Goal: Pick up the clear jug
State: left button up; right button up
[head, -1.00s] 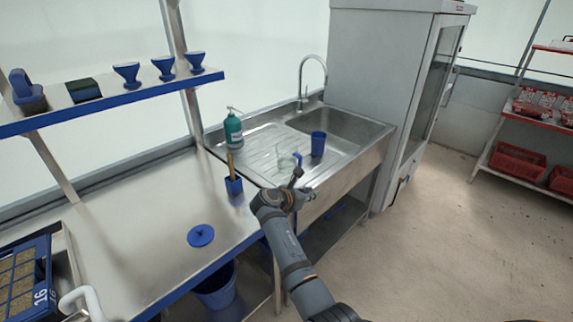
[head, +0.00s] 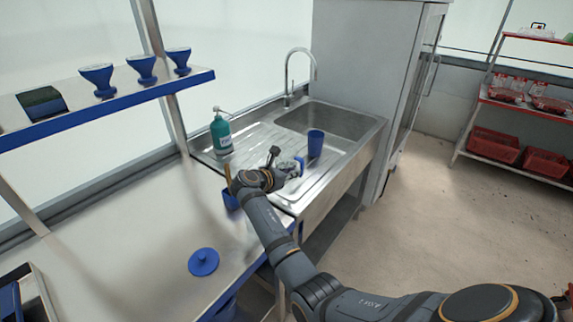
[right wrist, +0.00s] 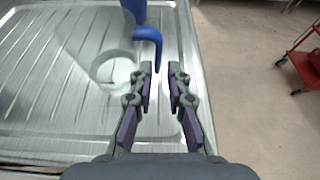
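The clear jug (right wrist: 115,70) stands on the ribbed steel drainboard (right wrist: 55,60). Its see-through body is hard to make out, and its blue handle (right wrist: 150,38) is on the right in the right wrist view. In the head view the handle (head: 299,163) shows just beyond my right gripper, which hides most of the jug body. My right gripper (right wrist: 163,78) is open, with a narrow gap between its fingers. The handle's lower end is close to the fingertips, near the gap; whether they touch I cannot tell. My left gripper is out of view.
A blue cup (head: 316,143) stands just behind the jug. A green soap bottle (head: 221,133) stands at the drainboard's left, and the sink basin (head: 320,118) lies behind. A blue pot (head: 230,200) is beside my arm; a blue lid (head: 203,262) lies on the bench.

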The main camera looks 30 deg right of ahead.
aim_at(301, 175)
jog(key=shift+x, duration=0.8)
jog(key=shift+w+d+f, duration=0.15)
jog(key=shift+d+f, duration=0.05)
jog(key=shift+w, duration=0.1)
jog(key=shift+d, duration=0.25)
jog(key=x, duration=0.4)
jog(key=shift+w+d+f, duration=0.15)
jog(key=shift+d, duration=0.15)
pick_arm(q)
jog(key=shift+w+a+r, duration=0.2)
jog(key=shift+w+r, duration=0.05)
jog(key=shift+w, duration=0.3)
pick_arm(e)
grip_shut()
jog(key=shift+a, duration=0.1)
